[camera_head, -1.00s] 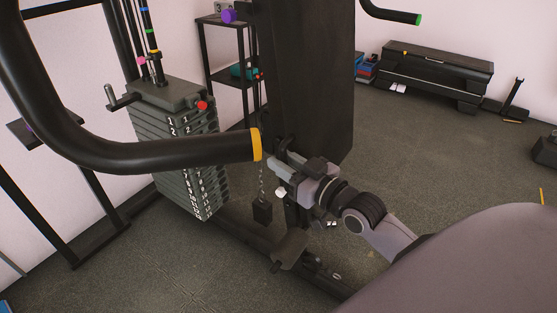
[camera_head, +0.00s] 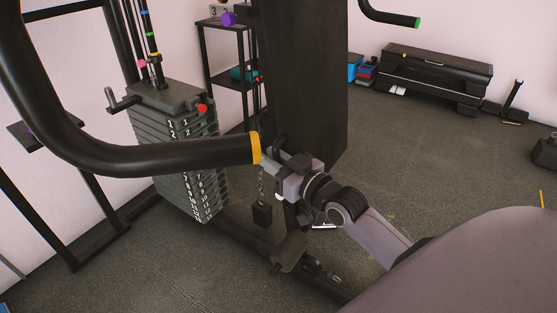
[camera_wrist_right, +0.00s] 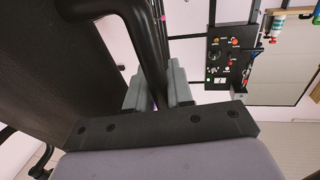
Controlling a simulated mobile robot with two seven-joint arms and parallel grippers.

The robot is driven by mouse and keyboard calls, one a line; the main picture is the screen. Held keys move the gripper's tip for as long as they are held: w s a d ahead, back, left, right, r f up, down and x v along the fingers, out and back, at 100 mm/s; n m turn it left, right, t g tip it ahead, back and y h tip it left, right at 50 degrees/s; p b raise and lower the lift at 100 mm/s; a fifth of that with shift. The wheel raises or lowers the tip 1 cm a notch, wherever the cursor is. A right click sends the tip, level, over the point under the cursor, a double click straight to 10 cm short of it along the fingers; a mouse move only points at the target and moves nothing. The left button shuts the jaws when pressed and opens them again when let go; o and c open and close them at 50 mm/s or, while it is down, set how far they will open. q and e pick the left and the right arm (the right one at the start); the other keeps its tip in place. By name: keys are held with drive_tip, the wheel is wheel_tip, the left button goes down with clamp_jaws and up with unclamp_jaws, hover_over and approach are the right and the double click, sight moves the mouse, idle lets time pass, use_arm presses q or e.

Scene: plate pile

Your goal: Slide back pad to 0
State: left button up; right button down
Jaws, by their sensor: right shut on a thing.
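The back pad (camera_head: 300,80) is a tall, dark upright slab on the gym machine in the head view. Its dark textured face fills the left of the right wrist view (camera_wrist_right: 45,75). My right gripper (camera_head: 268,157) is at the pad's lower left edge. In the right wrist view, my right gripper's grey fingers (camera_wrist_right: 158,88) are closed around a black bar (camera_wrist_right: 148,55) beside the pad. The fingertips are partly hidden in the head view. No position marks for the pad are readable. My left gripper is not in view.
A curved black handle (camera_head: 150,158) with a yellow end passes close to my right gripper. A numbered weight stack (camera_head: 180,130) stands at left. A shelf rack (camera_head: 235,55) stands behind. The floor right of the pad is open up to a black bench (camera_head: 435,75).

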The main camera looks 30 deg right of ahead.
drive_tip(key=shift+w+a+r, duration=0.1)
drive_tip(key=shift+w+a, duration=0.15)
drive_tip(key=shift+w, duration=0.35)
drive_tip(key=shift+w+a, duration=0.2)
drive_tip(key=shift+w, duration=0.35)
drive_tip(key=c, duration=1.4)
unclamp_jaws()
drive_tip(key=shift+w+a, duration=0.1)
drive_tip(key=shift+w, duration=0.05)
drive_tip(key=shift+s+d+p, duration=0.2)
drive_tip(key=shift+s+d, duration=0.05)
drive_tip(key=shift+s, duration=0.9)
drive_tip(key=shift+s+d+p, duration=0.2)
drive_tip(key=shift+s+p, duration=0.05)
drive_tip(key=shift+s, duration=0.9)
drive_tip(key=shift+s+d+p, duration=0.2)
drive_tip(key=shift+s+d, duration=0.05)
drive_tip(key=shift+s, duration=0.9)
